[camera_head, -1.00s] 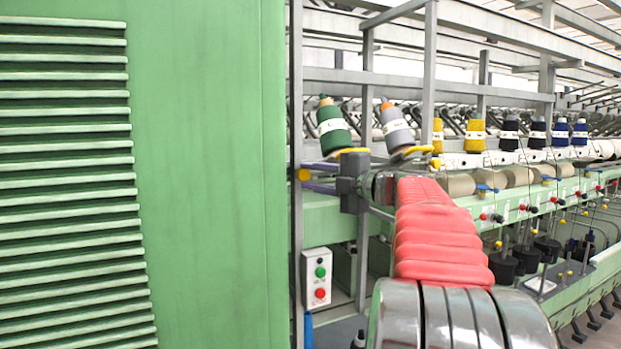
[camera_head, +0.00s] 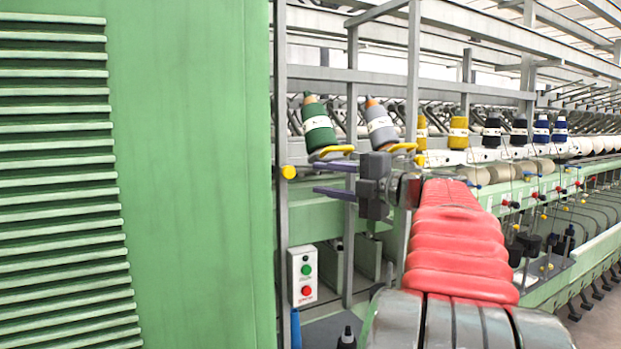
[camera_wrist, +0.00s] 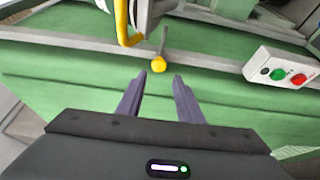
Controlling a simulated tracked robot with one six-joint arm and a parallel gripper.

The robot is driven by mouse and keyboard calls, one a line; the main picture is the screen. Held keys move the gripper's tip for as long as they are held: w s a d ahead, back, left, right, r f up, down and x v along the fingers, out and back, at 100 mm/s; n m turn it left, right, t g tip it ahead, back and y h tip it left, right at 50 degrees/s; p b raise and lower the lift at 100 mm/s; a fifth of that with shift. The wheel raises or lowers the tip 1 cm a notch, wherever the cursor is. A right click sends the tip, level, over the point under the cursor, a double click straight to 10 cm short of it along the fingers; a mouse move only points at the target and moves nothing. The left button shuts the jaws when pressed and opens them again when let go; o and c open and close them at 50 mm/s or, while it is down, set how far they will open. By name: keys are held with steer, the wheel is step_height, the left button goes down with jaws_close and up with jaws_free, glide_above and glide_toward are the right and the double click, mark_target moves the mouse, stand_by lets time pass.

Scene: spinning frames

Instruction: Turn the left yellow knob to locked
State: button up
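A round yellow knob (camera_head: 289,172) sticks out from the grey post at the left end of the machine frame. In the wrist view the yellow knob (camera_wrist: 158,63) is on a short stem, just beyond the fingertips and about centred between them. My gripper (camera_head: 314,177) is open, with its two purple fingers spread and pointing left at the knob. It also shows open and empty in the wrist view (camera_wrist: 159,76). A gap separates the fingertips from the knob. No locked marking is readable.
A green bobbin (camera_head: 318,126) and a grey bobbin (camera_head: 380,125) stand just above, with yellow levers (camera_head: 337,150) beneath. A white box (camera_head: 303,275) with green and red buttons is below. A green cabinet (camera_head: 190,170) fills the left.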

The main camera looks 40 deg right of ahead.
steer(key=shift+s+d, duration=0.15)
steer(key=shift+s, duration=1.2)
steer(key=shift+s+d, duration=0.15)
steer(key=shift+s, duration=1.15)
